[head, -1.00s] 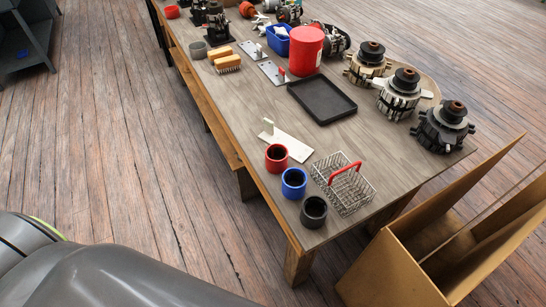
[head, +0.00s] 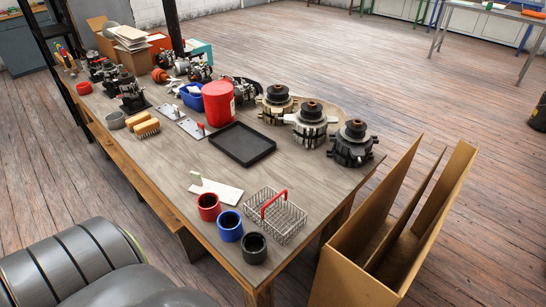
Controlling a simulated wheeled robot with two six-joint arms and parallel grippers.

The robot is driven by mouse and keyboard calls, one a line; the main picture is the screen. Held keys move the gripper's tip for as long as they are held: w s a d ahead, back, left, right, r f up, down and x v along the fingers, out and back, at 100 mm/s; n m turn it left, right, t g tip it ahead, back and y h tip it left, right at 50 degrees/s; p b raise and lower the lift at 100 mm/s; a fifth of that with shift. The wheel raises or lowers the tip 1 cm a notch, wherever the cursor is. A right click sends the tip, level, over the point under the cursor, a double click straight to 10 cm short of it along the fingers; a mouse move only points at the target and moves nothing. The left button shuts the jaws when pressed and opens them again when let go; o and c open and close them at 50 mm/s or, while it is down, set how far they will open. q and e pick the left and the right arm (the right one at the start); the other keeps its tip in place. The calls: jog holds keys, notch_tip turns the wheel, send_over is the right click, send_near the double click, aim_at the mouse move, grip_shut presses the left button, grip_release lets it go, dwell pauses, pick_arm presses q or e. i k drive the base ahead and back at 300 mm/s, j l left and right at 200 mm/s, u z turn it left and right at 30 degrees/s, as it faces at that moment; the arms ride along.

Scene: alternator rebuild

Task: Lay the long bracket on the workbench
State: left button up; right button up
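The wooden workbench (head: 165,165) runs from the front middle to the far left. A pale flat plate with a small upright tab (head: 222,191) lies near its front end, behind the cups. Two grey plates with upright tabs (head: 190,129) lie farther back, beside the red canister. I cannot tell whether any of these plates is the long bracket. Neither of my grippers shows; only a grey part of my own body is at the lower left.
Red (head: 208,212), blue (head: 229,232) and black (head: 254,254) cups and a wire basket (head: 287,222) crowd the front end. A black tray (head: 243,150), a red canister (head: 218,108) and three alternators (head: 351,150) stand behind. A tall divided cardboard box (head: 345,268) stands right of the bench. The bench's left-front strip is clear.

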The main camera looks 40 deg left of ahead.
aim_at(186, 154)
jog(key=j+z, duration=0.4)
jog(key=k+j+z, duration=0.15)
jog(key=z, duration=0.3)
jog(key=k+j+z, duration=0.15)
jog(key=j+z, duration=0.25)
jog(key=k+j, duration=0.3)
jog(key=j, duration=0.15)
jog(key=k+j, duration=0.3)
jog(key=j, duration=0.15)
jog(key=k+j, duration=0.3)
jog(key=j, duration=0.15)
jog(key=k+j, duration=0.3)
jog(key=j, duration=0.2)
